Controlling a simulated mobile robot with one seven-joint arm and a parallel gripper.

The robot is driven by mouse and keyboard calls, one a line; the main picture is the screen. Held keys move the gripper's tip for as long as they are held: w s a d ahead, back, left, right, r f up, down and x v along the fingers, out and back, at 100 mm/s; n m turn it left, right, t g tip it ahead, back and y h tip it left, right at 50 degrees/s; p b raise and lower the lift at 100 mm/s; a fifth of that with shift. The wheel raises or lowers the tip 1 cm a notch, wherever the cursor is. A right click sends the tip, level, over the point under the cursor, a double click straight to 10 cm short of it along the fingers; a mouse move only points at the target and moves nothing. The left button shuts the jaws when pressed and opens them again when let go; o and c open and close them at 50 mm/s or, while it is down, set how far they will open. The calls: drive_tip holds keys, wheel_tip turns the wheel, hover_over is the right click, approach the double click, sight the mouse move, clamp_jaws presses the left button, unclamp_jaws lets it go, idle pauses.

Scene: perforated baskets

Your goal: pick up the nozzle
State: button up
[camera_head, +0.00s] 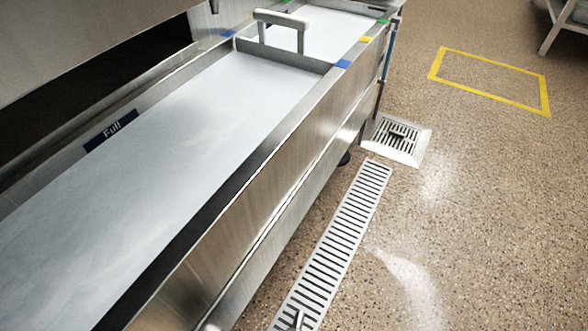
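I cannot make out a nozzle for certain in this view. A small metal piece (298,319) shows at the bottom edge, over the near end of the floor drain. It is cut off by the frame, and I cannot tell what it is. My gripper is not in view.
A long steel trough (240,190) with a pale flat bottom fills the left, crossed by a divider with a handle (281,22). A slotted drain (340,235) and a square grate (397,140) lie in the speckled floor. Open floor (490,220) spreads right, with a yellow outline (490,75).

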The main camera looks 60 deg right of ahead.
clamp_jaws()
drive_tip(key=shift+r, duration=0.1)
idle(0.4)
